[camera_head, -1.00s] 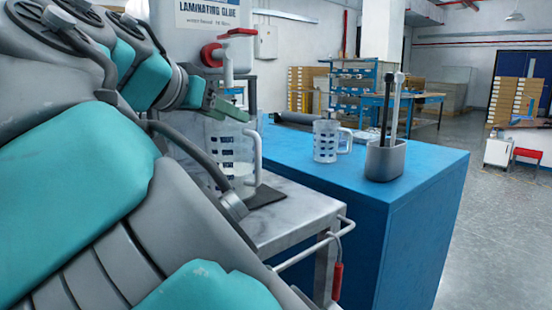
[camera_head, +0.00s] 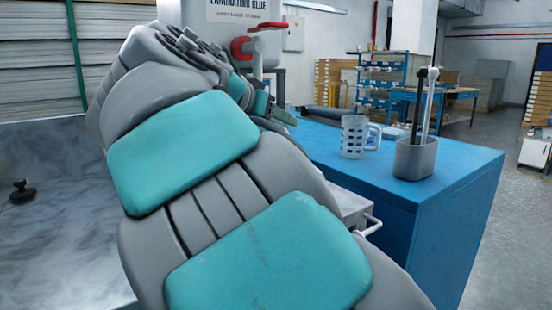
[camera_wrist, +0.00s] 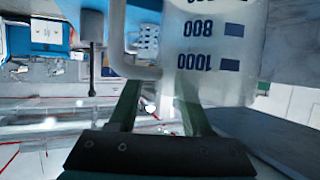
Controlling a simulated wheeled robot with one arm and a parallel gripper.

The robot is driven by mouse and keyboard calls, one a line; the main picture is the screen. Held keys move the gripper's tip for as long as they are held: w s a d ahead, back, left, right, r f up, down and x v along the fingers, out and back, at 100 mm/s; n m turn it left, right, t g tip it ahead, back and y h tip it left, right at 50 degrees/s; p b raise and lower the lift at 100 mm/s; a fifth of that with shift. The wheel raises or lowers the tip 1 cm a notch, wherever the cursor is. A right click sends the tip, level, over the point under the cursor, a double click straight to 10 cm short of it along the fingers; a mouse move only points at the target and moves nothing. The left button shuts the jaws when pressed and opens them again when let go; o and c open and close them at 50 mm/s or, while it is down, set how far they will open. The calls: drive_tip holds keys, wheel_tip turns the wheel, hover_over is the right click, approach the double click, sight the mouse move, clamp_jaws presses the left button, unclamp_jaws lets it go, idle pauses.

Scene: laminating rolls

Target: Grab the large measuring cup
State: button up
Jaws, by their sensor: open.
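The large measuring cup (camera_wrist: 210,55) is clear, with dark volume marks up to 1000, and appears upside down in the wrist view. Its handle (camera_wrist: 117,40) is on the left of its body there. My gripper (camera_wrist: 160,88) is open, with its two green fingers apart at the cup's lower handle end; the right fingertip overlaps the cup body in the picture. I cannot tell whether they touch. In the head view my arm hides the large cup, and a green part of my gripper shows past the arm. A smaller measuring cup (camera_head: 355,137) stands on the blue cabinet.
The blue cabinet (camera_head: 440,175) also carries a grey holder (camera_head: 415,158) with upright tools. A glue container (camera_head: 245,12) with a red-handled tap (camera_head: 262,27) stands behind my arm. A grey surface with a black knob (camera_head: 20,190) is at left.

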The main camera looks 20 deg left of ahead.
drive_tip(key=shift+c, duration=0.4)
clamp_jaws()
idle(0.9)
